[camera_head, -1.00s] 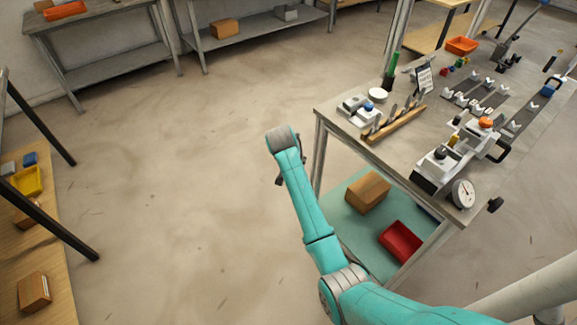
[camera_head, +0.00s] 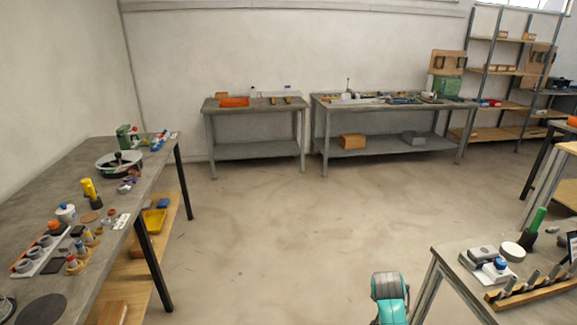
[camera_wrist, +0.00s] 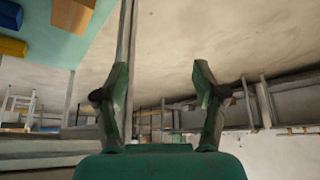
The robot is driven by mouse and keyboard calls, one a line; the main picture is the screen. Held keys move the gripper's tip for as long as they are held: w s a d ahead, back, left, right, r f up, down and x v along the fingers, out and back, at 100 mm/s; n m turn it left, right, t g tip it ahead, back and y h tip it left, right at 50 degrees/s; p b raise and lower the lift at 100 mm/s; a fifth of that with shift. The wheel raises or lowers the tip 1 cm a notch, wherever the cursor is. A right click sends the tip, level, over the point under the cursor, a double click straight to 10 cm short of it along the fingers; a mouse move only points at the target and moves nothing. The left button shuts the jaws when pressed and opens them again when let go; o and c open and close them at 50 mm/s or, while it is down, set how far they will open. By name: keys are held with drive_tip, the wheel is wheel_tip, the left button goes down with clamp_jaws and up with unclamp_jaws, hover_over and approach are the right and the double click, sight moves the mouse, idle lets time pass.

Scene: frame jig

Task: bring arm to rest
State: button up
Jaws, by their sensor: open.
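My gripper shows in the wrist view (camera_wrist: 160,100) with its two fingers well apart and nothing between them. Past the fingers are the floor and, farther off, several benches and shelves. In the head view only a teal and grey part of my arm shows, at the bottom right of centre, left of the near right workbench (camera_head: 455,262). The fingers are hidden in that view.
A long bench (camera_head: 60,235) with jars and small parts runs along the left. Two grey benches (camera_head: 255,106) (camera_head: 330,112) and a tall shelf (camera_head: 490,70) stand at the back. The floor (camera_head: 270,235) between them is clear.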

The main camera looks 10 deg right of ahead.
drive_tip(key=s+a+f+n+t, duration=0.1)
drive_tip(key=s+a+f, duration=0.25)
drive_tip(key=s, duration=0.25)
drive_tip(key=s+a+f+n+t+y, duration=0.1)
drive_tip(key=s+a+f+n+t, duration=0.2)
drive_tip(key=s, duration=0.4)
drive_tip(key=s+a+f, duration=0.4)
drive_tip(key=s+f, duration=0.1)
drive_tip(key=s, duration=0.1)
drive_tip(key=s+a+r+n+t+y, duration=0.1)
drive_tip(key=s+a+r, duration=0.15)
drive_tip(key=s, duration=0.55)
drive_tip(key=s+a+r+n+t+y, duration=0.1)
drive_tip(key=s+a, duration=0.2)
drive_tip(key=s, duration=0.4)
drive_tip(key=s+a+r+n+t, duration=0.1)
drive_tip(key=s+r+t, duration=0.1)
drive_tip(key=s+r, duration=0.7)
drive_tip(key=s+a+r+n+t+y, duration=0.1)
drive_tip(key=s+a+r+t, duration=0.1)
drive_tip(key=s+r, duration=0.7)
wheel_tip(320, 180, up, 3)
drive_tip(key=shift+s+a+f+n, duration=0.1)
drive_tip(key=shift+s+a+n, duration=0.1)
drive_tip(key=shift+n, duration=0.2)
